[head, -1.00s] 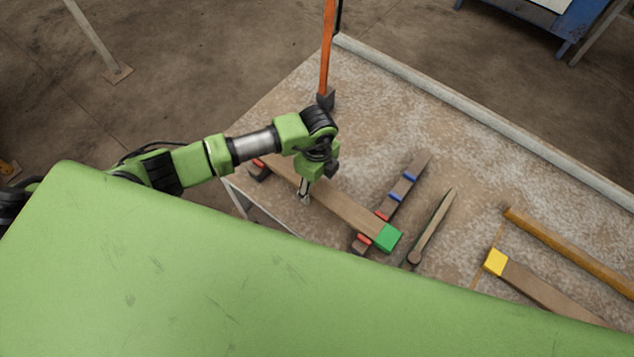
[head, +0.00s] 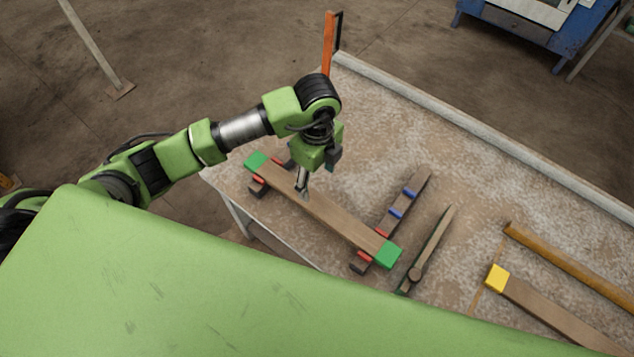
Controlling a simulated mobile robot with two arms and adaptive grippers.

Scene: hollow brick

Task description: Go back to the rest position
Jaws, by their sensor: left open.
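My right gripper does not show.
The worn table (head: 480,170) has a pale raised edge at the back. To the right lie a dark slim tool (head: 432,246), a yellow-ended plank (head: 550,315) and a brown bar (head: 570,257). An orange post (head: 327,50) stands at the back. A blue machine (head: 525,30) is beyond.

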